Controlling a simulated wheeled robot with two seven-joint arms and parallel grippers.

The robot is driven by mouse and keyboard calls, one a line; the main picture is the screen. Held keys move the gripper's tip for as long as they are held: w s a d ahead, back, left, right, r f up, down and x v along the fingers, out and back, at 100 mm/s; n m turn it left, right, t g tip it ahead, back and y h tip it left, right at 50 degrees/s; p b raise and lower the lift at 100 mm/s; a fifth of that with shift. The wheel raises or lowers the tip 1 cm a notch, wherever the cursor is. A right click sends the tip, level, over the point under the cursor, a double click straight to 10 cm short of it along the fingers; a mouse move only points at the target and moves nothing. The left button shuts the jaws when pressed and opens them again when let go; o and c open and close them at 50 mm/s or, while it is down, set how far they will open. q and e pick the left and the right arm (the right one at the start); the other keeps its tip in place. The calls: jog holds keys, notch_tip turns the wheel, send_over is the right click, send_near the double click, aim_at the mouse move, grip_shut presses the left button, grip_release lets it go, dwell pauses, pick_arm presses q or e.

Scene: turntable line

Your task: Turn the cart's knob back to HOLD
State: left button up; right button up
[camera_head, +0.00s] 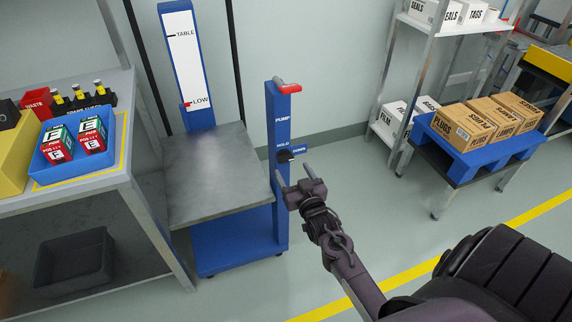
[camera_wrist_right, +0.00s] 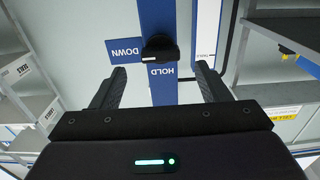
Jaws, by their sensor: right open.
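The cart's knob (camera_head: 285,156) is black and sits on the blue post (camera_head: 283,115), below the HOLD label, with the DOWN label to its right. In the right wrist view the knob (camera_wrist_right: 160,48) shows upside down, and its white mark lies on the side of the DOWN label (camera_wrist_right: 124,49). My right gripper (camera_head: 294,174) is open and empty just in front of and below the knob, not touching it. In the wrist view its two fingers (camera_wrist_right: 160,75) stand wide on either side of the post. My left gripper is not in view.
The cart's grey platform (camera_head: 215,175) is empty and low, beside the LOW mark. A red pump handle (camera_head: 288,88) tops the post. A bench (camera_head: 120,180) with a blue bin (camera_head: 50,172) stands left. Floor between is clear.

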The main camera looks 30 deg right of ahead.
aim_at(287, 161)
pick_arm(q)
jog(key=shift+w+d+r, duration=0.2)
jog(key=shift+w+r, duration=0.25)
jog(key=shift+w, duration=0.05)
pick_arm(e)
jog(key=x, duration=0.5)
jog(key=shift+w, duration=0.35)
jog(key=c, duration=1)
